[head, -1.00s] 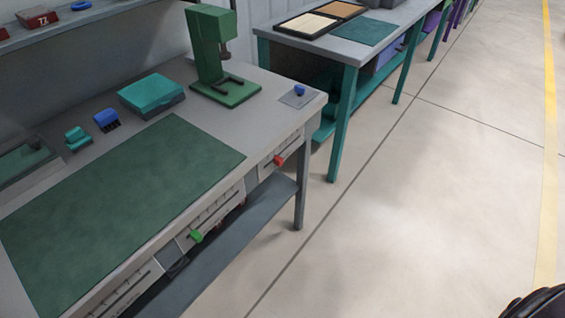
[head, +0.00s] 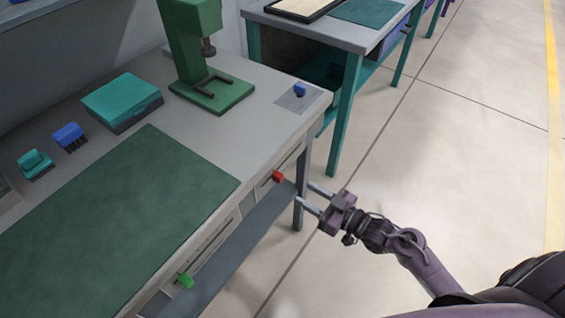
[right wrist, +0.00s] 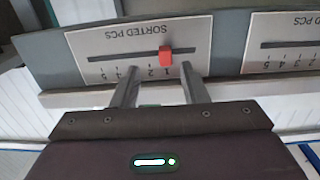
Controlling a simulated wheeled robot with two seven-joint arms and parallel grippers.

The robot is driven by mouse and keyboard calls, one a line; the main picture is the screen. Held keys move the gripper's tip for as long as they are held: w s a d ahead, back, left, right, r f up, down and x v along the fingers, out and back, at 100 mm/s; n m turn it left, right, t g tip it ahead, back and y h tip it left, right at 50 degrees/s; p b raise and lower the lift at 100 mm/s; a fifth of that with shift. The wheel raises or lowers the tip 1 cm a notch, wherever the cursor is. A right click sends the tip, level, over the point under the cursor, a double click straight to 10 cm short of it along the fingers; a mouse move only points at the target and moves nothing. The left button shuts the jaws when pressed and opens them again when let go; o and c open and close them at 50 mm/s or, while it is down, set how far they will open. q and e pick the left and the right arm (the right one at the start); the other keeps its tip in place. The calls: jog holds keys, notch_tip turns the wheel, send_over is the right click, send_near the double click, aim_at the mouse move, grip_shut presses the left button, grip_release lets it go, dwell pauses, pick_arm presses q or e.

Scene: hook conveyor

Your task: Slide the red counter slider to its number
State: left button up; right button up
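The red counter slider (head: 278,177) sticks out from the front edge of the grey workbench, near its right end. In the right wrist view the red slider (right wrist: 165,57) sits in the slot of a panel (right wrist: 95,45) reading "SORTED PCS", upside down, near the marks 1 and 2. My right gripper (head: 303,192) is open and empty, pointing at the bench front. In the right wrist view its fingertips (right wrist: 160,72) lie either side of the slider, apart from it. A finger hides part of the scale. My left gripper is not in view.
A green slider (head: 185,281) sits farther along the bench front. A second scale panel (right wrist: 285,42) is beside the first. A lower shelf (head: 245,250) and bench leg (head: 301,215) are near my right gripper. A green press (head: 205,60) stands on the bench.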

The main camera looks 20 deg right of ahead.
aim_at(282, 177)
jog(key=shift+n+y, duration=0.3)
jog(key=w+a, duration=0.1)
jog(key=w, duration=0.1)
jog(key=w+a+r, duration=0.1)
jog(key=a, duration=0.1)
jog(key=w+a+r, duration=0.1)
jog(key=w, duration=0.1)
jog(key=shift+w+a+p, duration=0.3)
jog(key=shift+a, duration=0.1)
jog(key=shift+w+a, duration=0.25)
jog(key=shift+a, duration=0.05)
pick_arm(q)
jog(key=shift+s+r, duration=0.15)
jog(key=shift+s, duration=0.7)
pick_arm(e)
grip_shut()
